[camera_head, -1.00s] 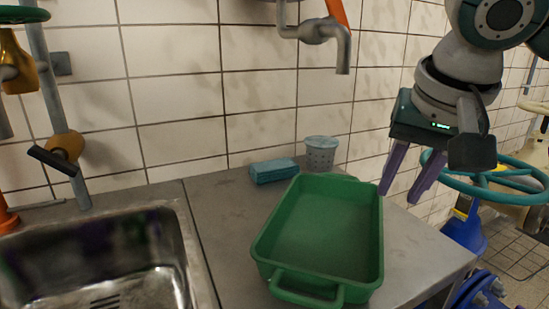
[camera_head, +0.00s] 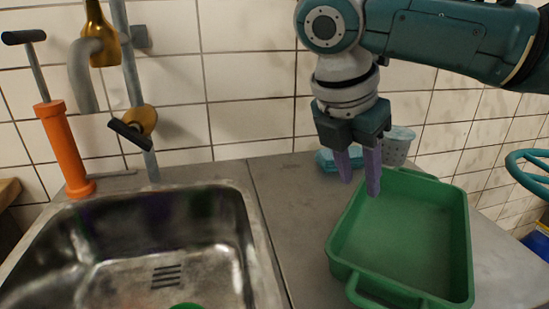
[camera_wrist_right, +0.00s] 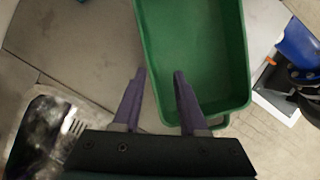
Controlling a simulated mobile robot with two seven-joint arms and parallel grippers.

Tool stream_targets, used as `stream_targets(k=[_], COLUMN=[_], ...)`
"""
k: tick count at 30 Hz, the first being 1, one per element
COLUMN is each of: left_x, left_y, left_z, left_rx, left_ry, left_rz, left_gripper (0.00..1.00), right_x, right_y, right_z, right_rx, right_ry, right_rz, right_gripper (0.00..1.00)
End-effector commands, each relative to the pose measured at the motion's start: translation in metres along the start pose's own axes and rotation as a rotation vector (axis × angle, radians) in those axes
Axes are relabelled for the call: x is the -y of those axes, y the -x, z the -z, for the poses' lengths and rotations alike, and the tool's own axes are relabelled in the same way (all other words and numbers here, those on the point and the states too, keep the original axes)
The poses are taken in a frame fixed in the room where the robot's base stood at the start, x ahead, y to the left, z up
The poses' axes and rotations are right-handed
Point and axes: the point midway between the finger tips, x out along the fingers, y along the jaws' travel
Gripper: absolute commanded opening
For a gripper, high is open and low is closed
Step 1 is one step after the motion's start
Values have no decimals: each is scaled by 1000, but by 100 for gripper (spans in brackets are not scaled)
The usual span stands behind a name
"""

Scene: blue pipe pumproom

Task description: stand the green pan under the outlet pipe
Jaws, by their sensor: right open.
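The green pan (camera_head: 405,240) is an empty rectangular tray with end handles, resting upright on the grey counter right of the sink. It also shows in the wrist view (camera_wrist_right: 195,50). My right gripper (camera_head: 360,186) is open and empty, pointing down by the pan's far left corner. In the wrist view its two purple fingers (camera_wrist_right: 160,85) are apart near the pan's edge; I cannot tell their height above it. A grey down-turned spout (camera_head: 82,75) on a brass fitting hangs by the wall at the left. The second spout seen earlier over the counter is not visible now. My left gripper is out of view.
A steel sink (camera_head: 258,250) fills the left, with a bit of something green (camera_head: 185,306) at its lower edge. An orange hand pump (camera_head: 65,150) stands behind it. Bare counter lies left of the pan.

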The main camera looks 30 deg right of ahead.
Motion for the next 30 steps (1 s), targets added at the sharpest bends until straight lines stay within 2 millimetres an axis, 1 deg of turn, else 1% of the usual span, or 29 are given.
stream_targets(k=[1,3,6,12,19,25,27,30], left_x=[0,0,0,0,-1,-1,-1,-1], left_y=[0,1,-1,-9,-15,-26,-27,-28], left_z=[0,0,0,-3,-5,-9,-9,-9], left_rx=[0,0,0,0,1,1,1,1], left_ry=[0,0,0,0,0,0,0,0], left_rz=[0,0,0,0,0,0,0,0], left_gripper=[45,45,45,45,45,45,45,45], right_x=[-2,-4,-5,-4,-7,-13,-13,-13], right_y=[2,3,-1,-33,-54,-85,-92,-96], right_z=[0,0,0,-1,-4,-9,-10,-10], right_rx=[11,21,28,27,27,28,28,29], right_ry=[83,176,241,254,250,251,251,252], right_rz=[8,16,25,27,25,27,25,23], right_gripper=[42,42,42,42,42,42,42,42])
